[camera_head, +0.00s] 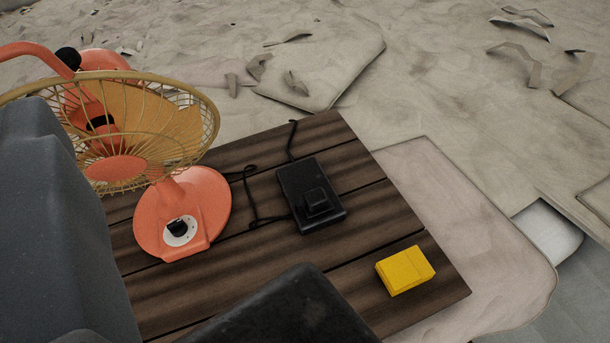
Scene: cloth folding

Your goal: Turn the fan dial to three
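An orange fan (183,205) with a gold wire cage stands at the left of a dark slatted wooden table (345,160). Its dial (177,228), a black knob on a white round plate, is on the front of the fan's base. The number that the knob points to is too small to read. Large dark grey shapes at the left and bottom edges cover part of the fan cage and the table. They look like parts of my gripper (180,310), close to the camera. Its fingertips cannot be made out clearly, and nothing is seen touching the dial.
A black box (297,185) with a raised block and a black cord lies mid-table. A yellow box (405,270) lies near the table's right corner. Pale, rubble-strewn ground (440,90) surrounds the table. The slats between the fan base and the yellow box are mostly bare.

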